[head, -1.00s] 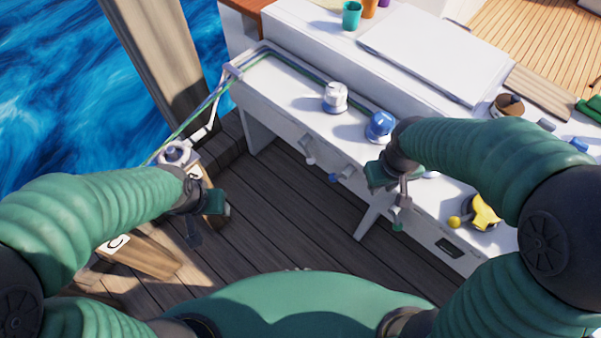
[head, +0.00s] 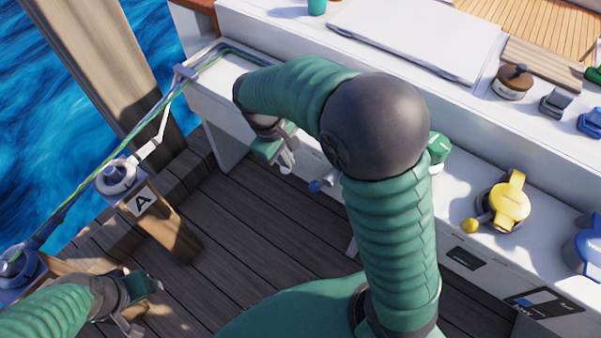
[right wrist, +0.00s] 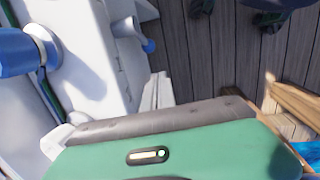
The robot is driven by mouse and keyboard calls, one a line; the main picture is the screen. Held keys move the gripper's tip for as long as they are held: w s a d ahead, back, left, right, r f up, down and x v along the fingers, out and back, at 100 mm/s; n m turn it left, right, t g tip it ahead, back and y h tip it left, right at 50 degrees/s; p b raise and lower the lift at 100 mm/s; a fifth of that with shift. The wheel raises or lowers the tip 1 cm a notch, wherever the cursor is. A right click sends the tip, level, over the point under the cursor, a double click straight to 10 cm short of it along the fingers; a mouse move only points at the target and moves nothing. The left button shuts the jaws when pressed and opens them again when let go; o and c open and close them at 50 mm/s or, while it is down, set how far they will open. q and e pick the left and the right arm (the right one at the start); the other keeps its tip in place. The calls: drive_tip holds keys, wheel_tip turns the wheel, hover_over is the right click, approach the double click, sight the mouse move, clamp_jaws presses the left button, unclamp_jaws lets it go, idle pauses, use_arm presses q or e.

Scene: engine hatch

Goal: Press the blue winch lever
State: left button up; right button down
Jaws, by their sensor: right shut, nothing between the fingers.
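The blue winch lever (head: 320,185) sticks out from the front face of the white bench, with a blue knob at its end. In the right wrist view its blue knob (right wrist: 148,46) shows near the upper middle. The blue winch (right wrist: 22,52) shows at the left of that view; in the head view my right arm hides it. My right gripper (head: 287,163) is shut and empty, above and left of the lever knob, apart from it in the head view. My left gripper (head: 138,305) is low at the left, far from the lever; its jaw opening is unclear.
The white bench carries a green winch (head: 438,148), partly hidden, and a yellow winch (head: 510,203) with a yellow lever knob (head: 470,226). A wooden post marked A (head: 143,201) stands at the left with ropes. The plank deck (head: 225,260) before the bench is clear.

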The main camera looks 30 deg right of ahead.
drive_tip(key=b, duration=0.6)
approach(311, 185)
wheel_tip(311, 185, down, 6)
drive_tip(key=w+a, duration=0.1)
drive_tip(key=d, duration=0.1)
drive_tip(key=s+d+b, duration=0.1)
drive_tip(key=shift+s+d+f, duration=0.1)
drive_tip(key=shift+d, duration=0.15)
